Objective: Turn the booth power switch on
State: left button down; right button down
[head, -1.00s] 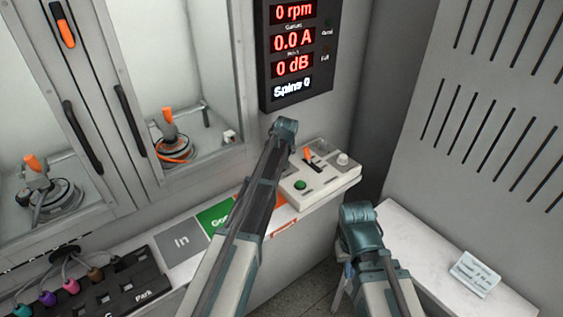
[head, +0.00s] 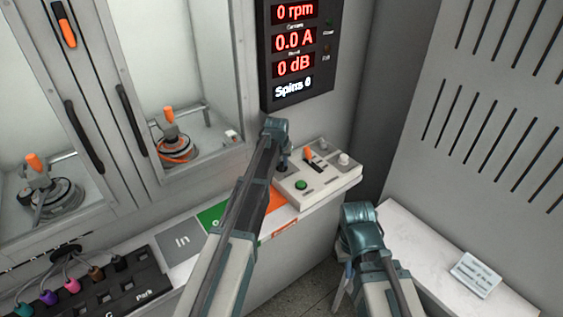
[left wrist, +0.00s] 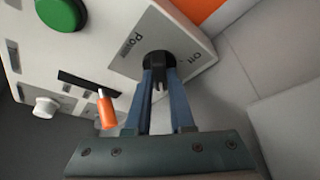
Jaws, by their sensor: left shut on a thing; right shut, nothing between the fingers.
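The white control box (head: 325,187) sits on the ledge below the readout panel. Its power switch is a round black knob (left wrist: 158,60) at the box's end, with the printed words "Power" and "Off" beside it in the left wrist view. My left gripper (left wrist: 158,75) is shut on this knob, its fingers reaching down onto it. In the head view my left gripper (head: 283,165) is at the box's left end, and the wrist and fingers largely hide the knob. My right gripper (head: 344,278) hangs low, shut and empty, away from the box.
The box also carries a green button (head: 301,185), an orange-tipped lever (head: 308,154) and a white knob (head: 343,158). The readout panel (head: 297,55) is lit, showing zeros. A white side table (head: 415,250) with a card (head: 475,275) stands at right.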

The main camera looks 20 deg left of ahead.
pick_arm(q)
jog(key=c, duration=0.8)
grip_release()
jog(key=p+v, duration=1.2)
jog(key=v, duration=0.2)
jog(key=shift+f+p, duration=0.1)
jog(key=shift+p, duration=0.3)
